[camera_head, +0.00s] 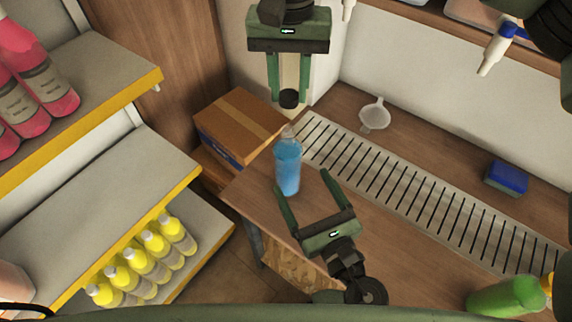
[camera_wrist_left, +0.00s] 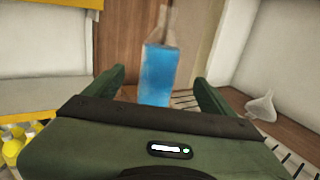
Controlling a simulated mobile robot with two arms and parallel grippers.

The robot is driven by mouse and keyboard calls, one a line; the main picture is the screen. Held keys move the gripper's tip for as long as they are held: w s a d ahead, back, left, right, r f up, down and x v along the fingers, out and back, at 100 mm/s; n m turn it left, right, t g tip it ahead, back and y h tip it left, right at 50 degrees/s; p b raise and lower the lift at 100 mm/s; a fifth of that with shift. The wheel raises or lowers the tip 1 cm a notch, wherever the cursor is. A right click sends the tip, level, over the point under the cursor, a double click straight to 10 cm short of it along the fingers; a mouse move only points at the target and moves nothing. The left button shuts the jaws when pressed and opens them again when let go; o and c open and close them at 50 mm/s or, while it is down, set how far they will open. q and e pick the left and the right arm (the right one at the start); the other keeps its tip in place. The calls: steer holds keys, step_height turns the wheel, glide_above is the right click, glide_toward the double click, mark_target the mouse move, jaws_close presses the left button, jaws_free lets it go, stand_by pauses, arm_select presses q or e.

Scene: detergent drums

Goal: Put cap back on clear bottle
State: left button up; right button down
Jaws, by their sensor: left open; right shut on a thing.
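The clear bottle (camera_head: 288,170) holds blue liquid and stands upright on the wooden counter near its left end. Its narrow top shows no cap. It also shows in the left wrist view (camera_wrist_left: 157,75), centred between the fingers. My left gripper (camera_head: 302,184) is open, with its fingers pointing at the bottle; I cannot tell whether they reach around it. My right gripper (camera_head: 289,90) is above and beyond the bottle, fingers down, shut on the small black cap (camera_head: 289,99). The cap is apart from the bottle's top.
A cardboard box (camera_head: 238,124) stands left of the bottle. A slotted metal drain (camera_head: 400,185) runs along the counter. A funnel (camera_head: 375,114), blue sponge (camera_head: 507,178) and green bottle (camera_head: 508,297) are farther right.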

mark_target(282, 146)
arm_select(q)
steer(key=shift+w+a, duration=0.15)
steer(key=shift+w, duration=0.2)
arm_select(e)
steer(key=shift+w+f, duration=0.1)
steer(key=shift+w, duration=0.05)
arm_select(q)
steer(key=x, duration=1.1)
steer(key=shift+w+a+f, duration=0.1)
steer(key=shift+w+a, duration=0.05)
steer(key=shift+w, duration=0.1)
jaws_close()
arm_select(e)
steer(key=shift+a+f, duration=0.1)
steer(key=shift+f, duration=2.35)
